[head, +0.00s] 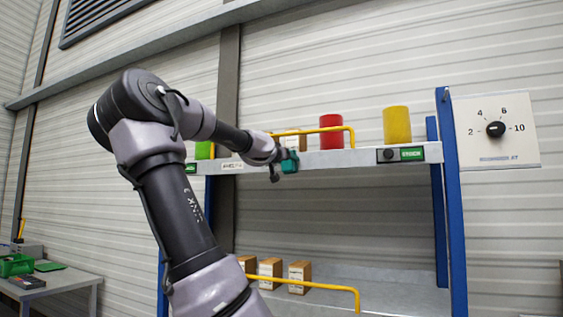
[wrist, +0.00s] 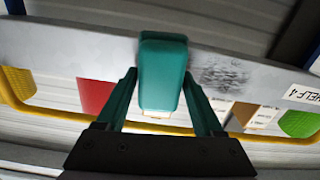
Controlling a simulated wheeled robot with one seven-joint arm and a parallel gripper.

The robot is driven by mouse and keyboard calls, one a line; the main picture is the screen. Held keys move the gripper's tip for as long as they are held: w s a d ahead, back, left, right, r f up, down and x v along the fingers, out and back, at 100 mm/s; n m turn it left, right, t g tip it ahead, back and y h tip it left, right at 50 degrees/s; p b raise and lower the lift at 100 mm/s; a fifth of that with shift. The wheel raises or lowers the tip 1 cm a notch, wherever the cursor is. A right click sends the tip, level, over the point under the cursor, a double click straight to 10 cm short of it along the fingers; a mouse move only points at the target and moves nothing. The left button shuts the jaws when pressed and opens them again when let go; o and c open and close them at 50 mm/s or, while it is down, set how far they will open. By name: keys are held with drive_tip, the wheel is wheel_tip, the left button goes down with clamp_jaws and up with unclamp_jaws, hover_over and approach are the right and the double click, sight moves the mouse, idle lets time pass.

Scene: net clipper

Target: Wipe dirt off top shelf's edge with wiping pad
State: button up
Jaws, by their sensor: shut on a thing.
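My gripper (wrist: 160,110) is shut on a teal wiping pad (wrist: 162,65), which shows between the two fingers in the wrist view. In the head view the pad (head: 289,161) is at the front edge of the top shelf (head: 340,158). In the wrist view the pad overlaps the shelf's edge (wrist: 90,45); I cannot tell whether it touches. A dark grey smudge of dirt (wrist: 222,74) is on the edge just right of the pad in the wrist view. In the head view my gripper hides that part of the edge.
A yellow rail (head: 325,129) runs above the top shelf's edge. A red cylinder (head: 331,130), a yellow cylinder (head: 397,125) and a green object (head: 203,150) stand on the shelf. Blue posts (head: 454,210) flank it. Boxes (head: 299,276) and another yellow rail (head: 310,286) are below.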

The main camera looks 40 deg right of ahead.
drive_tip(key=shift+s, duration=0.2)
drive_tip(key=shift+w, duration=0.1)
drive_tip(key=w+a, duration=0.5)
drive_tip(key=w, duration=0.8)
drive_tip(key=shift+a, duration=0.15)
idle(0.8)
drive_tip(key=shift+a, duration=0.1)
drive_tip(key=shift+v, duration=2.9)
